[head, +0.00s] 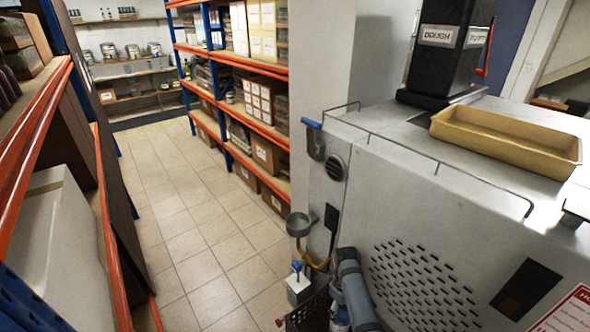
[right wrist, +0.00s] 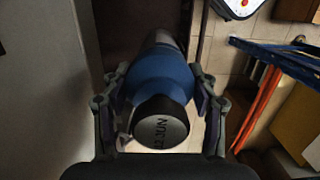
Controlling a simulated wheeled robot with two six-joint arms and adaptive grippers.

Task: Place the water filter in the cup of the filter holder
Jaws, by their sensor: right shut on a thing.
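The water filter, a blue cylinder with a grey far end and a dark round cap lettered "JUN", is in the right wrist view (right wrist: 162,75). My right gripper (right wrist: 163,88) is shut on it, one finger on each side. In the head view my right gripper (head: 336,296) is low beside the machine, partly hidden by my arm; a bit of blue (head: 341,318) shows beneath it. The filter holder's round grey cup (head: 299,225) juts from the machine's side, above and left of the gripper. Its inside is hardly visible. My left gripper is not in view.
The grey machine (head: 420,190) fills the right, with a yellow tray (head: 505,137) on top. A white box with a blue top (head: 299,288) is close left of my right gripper. The tiled aisle (head: 190,235) is clear between orange-edged shelves (head: 255,120).

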